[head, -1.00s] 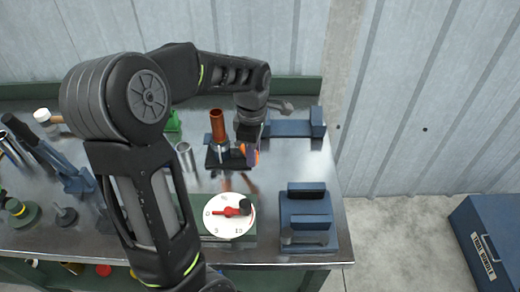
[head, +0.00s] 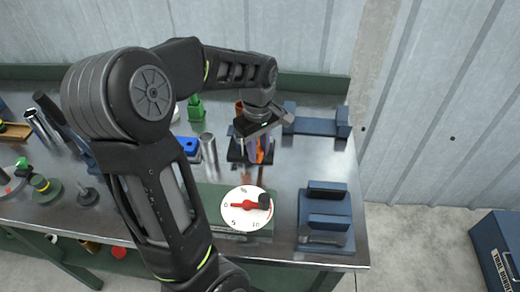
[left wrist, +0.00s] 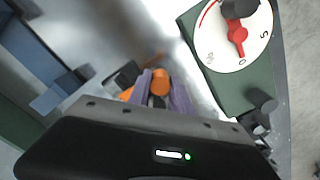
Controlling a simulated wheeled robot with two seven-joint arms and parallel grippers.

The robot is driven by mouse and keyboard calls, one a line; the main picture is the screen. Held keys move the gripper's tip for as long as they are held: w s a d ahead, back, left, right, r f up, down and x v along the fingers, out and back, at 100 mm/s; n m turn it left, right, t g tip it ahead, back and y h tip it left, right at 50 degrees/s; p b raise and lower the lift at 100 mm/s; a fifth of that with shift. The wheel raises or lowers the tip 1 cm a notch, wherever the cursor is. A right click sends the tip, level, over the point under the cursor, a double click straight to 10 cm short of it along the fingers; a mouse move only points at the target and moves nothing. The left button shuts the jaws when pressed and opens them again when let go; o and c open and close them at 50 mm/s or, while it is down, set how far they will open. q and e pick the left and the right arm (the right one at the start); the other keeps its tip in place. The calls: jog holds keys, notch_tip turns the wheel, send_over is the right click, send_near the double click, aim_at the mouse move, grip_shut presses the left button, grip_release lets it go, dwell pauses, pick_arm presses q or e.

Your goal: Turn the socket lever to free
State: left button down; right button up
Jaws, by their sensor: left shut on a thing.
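The socket lever shows as an orange knob (left wrist: 160,80) between the purple fingers of my left gripper (left wrist: 160,98) in the left wrist view. In the head view my left gripper (head: 261,151) is shut there, beside the dark socket base (head: 236,152). A copper-coloured tube (head: 239,106) stands upright at the socket, mostly hidden behind the gripper body. The lever's shaft and pivot are mostly hidden, so its exact angle cannot be told. My right gripper is not in view.
A white dial with a red pointer (head: 247,207) sits in front of the socket. A blue cradle (head: 326,218) stands to its right, another blue stand (head: 316,121) behind. Steel tubes (head: 208,148) stand left. A blue chest (head: 499,250) is on the floor.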

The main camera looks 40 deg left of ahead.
pick_arm(q)
jog(key=shift+a, duration=0.1)
jog(key=c, duration=1.2)
grip_release()
jog(key=shift+o, duration=0.2)
jog(key=shift+r, duration=0.15)
jog(key=shift+r+b, duration=0.35)
jog(key=shift+r, duration=3.45)
